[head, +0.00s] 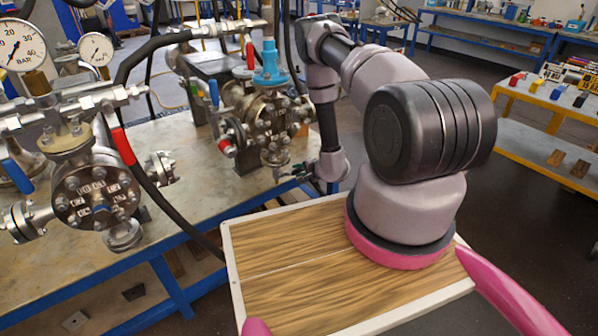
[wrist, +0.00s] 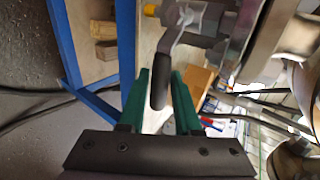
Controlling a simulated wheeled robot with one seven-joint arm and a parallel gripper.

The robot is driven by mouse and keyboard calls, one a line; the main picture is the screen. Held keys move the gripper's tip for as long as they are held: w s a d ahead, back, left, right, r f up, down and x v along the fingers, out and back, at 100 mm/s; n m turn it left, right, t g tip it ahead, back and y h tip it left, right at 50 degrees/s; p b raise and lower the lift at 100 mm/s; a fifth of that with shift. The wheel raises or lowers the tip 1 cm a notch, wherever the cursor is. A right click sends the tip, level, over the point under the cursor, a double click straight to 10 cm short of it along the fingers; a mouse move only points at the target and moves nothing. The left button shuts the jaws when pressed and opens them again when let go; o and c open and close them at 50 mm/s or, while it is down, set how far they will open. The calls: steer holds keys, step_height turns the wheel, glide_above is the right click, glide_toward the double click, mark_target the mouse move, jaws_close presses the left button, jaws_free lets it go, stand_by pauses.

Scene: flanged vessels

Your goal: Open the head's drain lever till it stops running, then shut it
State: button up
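The flanged metal vessel head (head: 262,112) with a blue top fitting (head: 268,65) stands on the bench in the head view. My gripper (head: 297,172) is low at its right side, small and partly lost against the fittings. In the wrist view, a dark-gripped lever (wrist: 160,82) hangs from a metal valve body (wrist: 195,22). The green fingers of my gripper (wrist: 160,100) stand apart on either side of the lever's free end. A gap shows at the left finger; the right finger is close, and contact cannot be told. I cannot make out any running liquid.
Another flanged vessel (head: 97,195) with pressure gauges (head: 22,45) stands at the left. A blue bench frame (wrist: 126,40) is left of the fingers in the wrist view.

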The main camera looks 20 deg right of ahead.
steer(key=shift+o, duration=0.9)
steer(key=v, duration=1)
steer(key=shift+s+d+r, duration=0.15)
steer(key=shift+s+r, duration=0.1)
steer(key=shift+s, duration=0.05)
